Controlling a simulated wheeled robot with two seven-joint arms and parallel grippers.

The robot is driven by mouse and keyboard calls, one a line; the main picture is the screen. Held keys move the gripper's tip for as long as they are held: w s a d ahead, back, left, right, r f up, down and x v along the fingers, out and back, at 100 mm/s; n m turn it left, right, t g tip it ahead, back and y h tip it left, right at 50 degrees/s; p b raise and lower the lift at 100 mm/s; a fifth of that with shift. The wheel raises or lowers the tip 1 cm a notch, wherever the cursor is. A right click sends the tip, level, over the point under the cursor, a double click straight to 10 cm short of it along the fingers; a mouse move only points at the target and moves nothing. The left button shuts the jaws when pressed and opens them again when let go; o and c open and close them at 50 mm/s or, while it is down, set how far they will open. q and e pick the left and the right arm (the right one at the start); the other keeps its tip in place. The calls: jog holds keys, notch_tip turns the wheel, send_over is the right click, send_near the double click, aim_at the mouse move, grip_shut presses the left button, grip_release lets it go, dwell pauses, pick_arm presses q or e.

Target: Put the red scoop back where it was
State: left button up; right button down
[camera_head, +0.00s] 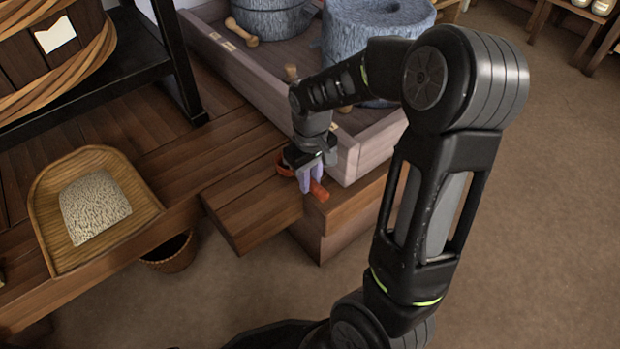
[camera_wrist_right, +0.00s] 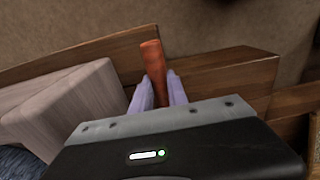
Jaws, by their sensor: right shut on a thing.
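The red scoop shows its orange-red handle end (camera_head: 320,191) in the head view, with part of its round bowl left of the fingers. In the right wrist view its handle (camera_wrist_right: 153,62) stands up between the pale lilac fingers. My right gripper (camera_head: 311,180) points down and is shut on the scoop. The scoop is at the wooden bench (camera_head: 262,195), beside the front corner of the stone-holding wooden tray (camera_head: 372,155). I cannot tell whether it touches the wood. The gripper hides the scoop's middle. My left gripper is not in view.
Grey quern stones (camera_head: 350,45) stand in the tray. A woven winnowing basket with pale grain (camera_head: 95,208) lies at left, with a small dark basket (camera_head: 170,253) below the bench edge. A large barrel-like tub (camera_head: 50,50) is at upper left.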

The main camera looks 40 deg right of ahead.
jog(key=shift+f+b, duration=0.4)
jog(key=shift+f, duration=0.3)
jog(key=c, duration=1.2)
grip_release()
notch_tip(320, 180, up, 7)
jog(key=p, duration=0.3)
jog(key=shift+f, duration=0.15)
jog(key=shift+r+p, duration=0.3)
jog(key=shift+r, duration=0.3)
